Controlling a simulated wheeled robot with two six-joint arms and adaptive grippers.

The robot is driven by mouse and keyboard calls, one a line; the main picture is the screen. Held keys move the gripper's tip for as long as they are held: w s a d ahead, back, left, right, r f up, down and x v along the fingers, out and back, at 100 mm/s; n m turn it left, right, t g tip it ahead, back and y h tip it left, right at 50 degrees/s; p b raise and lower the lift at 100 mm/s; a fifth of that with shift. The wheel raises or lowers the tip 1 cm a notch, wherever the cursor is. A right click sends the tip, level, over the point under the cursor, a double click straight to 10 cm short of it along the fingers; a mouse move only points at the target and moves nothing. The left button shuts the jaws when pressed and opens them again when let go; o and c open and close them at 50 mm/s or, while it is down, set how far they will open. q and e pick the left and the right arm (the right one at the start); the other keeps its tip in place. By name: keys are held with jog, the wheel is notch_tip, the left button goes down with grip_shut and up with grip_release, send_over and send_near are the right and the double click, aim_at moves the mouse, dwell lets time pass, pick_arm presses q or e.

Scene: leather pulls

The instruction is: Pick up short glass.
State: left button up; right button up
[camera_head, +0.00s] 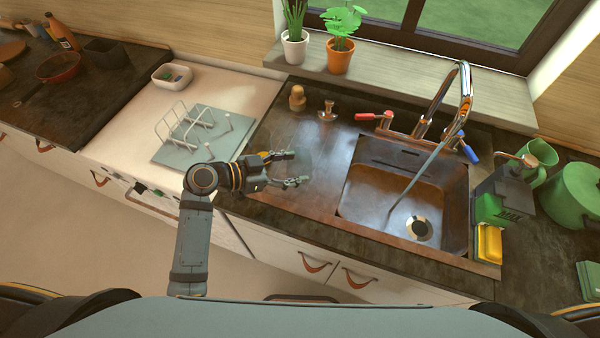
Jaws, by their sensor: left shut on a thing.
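My left gripper (299,167) reaches in over the dark counter (262,208) left of the sink, with its fingers pointing right. It is shut on the short glass, which is clear and very hard to make out against the dark counter between the fingers. I cannot tell whether the glass stands on the counter or is lifted off it. My right gripper is not in view.
The sink (362,207) with its tall faucet (464,85) lies to the right. A grey dish rack (190,150) is left of the gripper. A wooden stopper (297,98) stands behind. A yellow sponge (489,243) and green pot (575,195) are far right.

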pick_arm(q)
jog(key=s+a+r+p, duration=0.2)
jog(key=s+a+r, duration=0.4)
jog(key=s+a, duration=0.1)
jog(key=shift+v, duration=0.8)
jog(key=shift+f, duration=0.1)
